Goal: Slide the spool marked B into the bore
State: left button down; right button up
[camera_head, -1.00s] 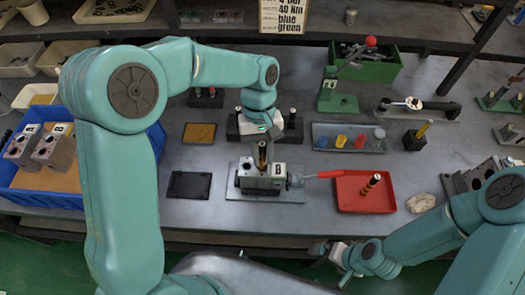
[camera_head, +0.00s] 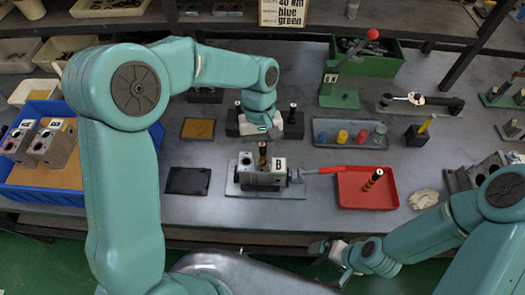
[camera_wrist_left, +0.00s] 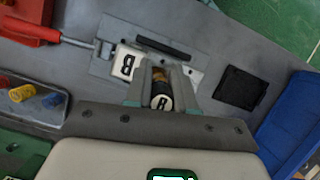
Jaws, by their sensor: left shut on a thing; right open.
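The valve block marked B (camera_head: 264,172) sits on a grey plate in the middle of the bench; it also shows in the wrist view (camera_wrist_left: 125,62). My left gripper (camera_head: 261,142) is above the block, shut on the spool marked B (camera_wrist_left: 162,102), which has a dark end with a white B label. The spool's dark and gold body (camera_head: 262,154) stands about upright at the block's top. I cannot tell how far its lower end is inside the bore. My right gripper (camera_head: 322,248) is open and empty, low in front of the bench edge.
A red-handled lever (camera_head: 324,170) reaches from the block to a red tray (camera_head: 345,200) with another spool (camera_head: 373,180). A dark rack (camera_head: 233,124) stands behind the block. A blue bin (camera_head: 25,197) with more blocks is left. A black pad (camera_head: 188,181) lies nearby.

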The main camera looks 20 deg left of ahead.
pick_arm(q)
jog(key=shift+f+b, duration=0.65)
jog(key=shift+f, duration=0.35)
jog(key=c, duration=0.9)
grip_release()
jog(key=shift+r, duration=0.1)
jog(key=v, duration=1.6)
jog(key=shift+r+p, duration=0.15)
jog(key=shift+p, duration=0.25)
